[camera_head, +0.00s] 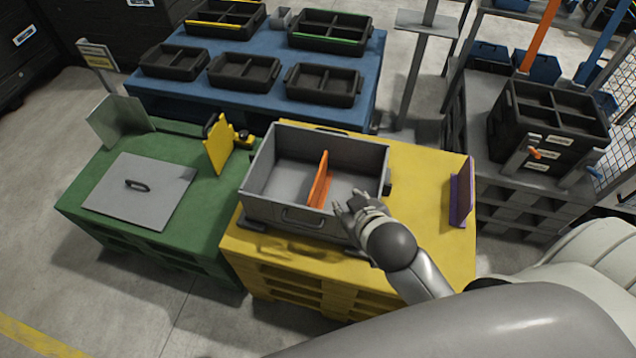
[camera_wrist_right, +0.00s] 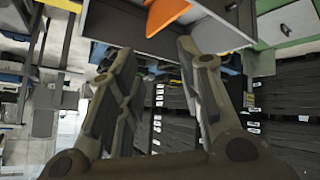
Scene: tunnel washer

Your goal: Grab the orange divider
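The bin sits on the yellow pallet (camera_head: 425,205). My right gripper (camera_head: 352,207) is at the bin's front right corner, to the right of the divider and apart from it. In the right wrist view the two fingers (camera_wrist_right: 155,85) are spread with nothing between them, and the divider (camera_wrist_right: 166,14) shows above them at the top edge. My left gripper is not in view.
A purple panel (camera_head: 462,192) stands at the yellow pallet's right edge. A yellow panel (camera_head: 218,146) and a grey lid with a handle (camera_head: 140,190) are on the green pallet at left. Black trays (camera_head: 243,70) stand on the blue table behind. Stacked black crates (camera_head: 548,124) stand at right.

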